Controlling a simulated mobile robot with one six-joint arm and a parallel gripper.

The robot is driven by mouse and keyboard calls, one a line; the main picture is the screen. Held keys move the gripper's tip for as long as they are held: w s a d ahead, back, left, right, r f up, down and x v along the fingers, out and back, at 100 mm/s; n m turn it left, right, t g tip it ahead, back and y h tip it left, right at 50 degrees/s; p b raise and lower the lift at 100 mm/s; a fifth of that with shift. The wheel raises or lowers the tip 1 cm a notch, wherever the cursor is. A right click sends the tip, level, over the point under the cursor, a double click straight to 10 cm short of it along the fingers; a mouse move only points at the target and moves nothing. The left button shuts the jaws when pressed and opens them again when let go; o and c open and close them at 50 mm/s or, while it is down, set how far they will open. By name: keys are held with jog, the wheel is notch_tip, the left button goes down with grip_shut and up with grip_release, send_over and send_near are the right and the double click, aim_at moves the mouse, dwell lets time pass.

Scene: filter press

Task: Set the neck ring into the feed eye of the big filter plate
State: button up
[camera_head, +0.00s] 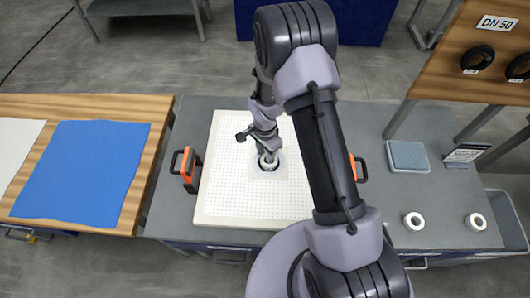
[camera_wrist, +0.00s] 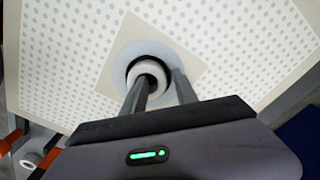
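The big filter plate (camera_head: 225,197) lies flat on the grey bench, a white dotted square. At its middle is the feed eye, circled by a pale grey disc (camera_wrist: 190,61). A cream neck ring (camera_wrist: 134,67) is at the feed eye, with a dark band partly around it; it also shows in the head view (camera_head: 269,165). I cannot tell how deep it sits. My gripper (camera_wrist: 163,75) points down at it; in the head view it (camera_head: 266,150) is over the plate's middle.
Two loose rings stand on the bench at right, one near (camera_head: 414,221) and one farther right (camera_head: 476,222). A grey-blue pad (camera_head: 408,156) lies behind them. Orange-black handles (camera_head: 187,168) flank the plate. A blue cloth (camera_head: 85,170) covers the wooden table at left.

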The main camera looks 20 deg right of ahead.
notch_tip(320, 180, up, 15)
jog(key=p, duration=0.2)
notch_tip(320, 180, up, 12)
jog(key=n+t, duration=0.2)
send_over(265, 155)
jog(key=s, duration=0.3)
jog(key=s+a+r+n+t+y, duration=0.1)
jog(key=s+r+n+t, duration=0.1)
jog(key=s+r, duration=0.5)
jog(key=s+a+r+n+t+y, duration=0.1)
jog(key=s+a+r+n, duration=0.1)
jog(key=s+r+n, duration=0.2)
jog(key=s+r, duration=0.3)
jog(key=s, duration=0.4)
jog(key=shift+t, duration=0.4)
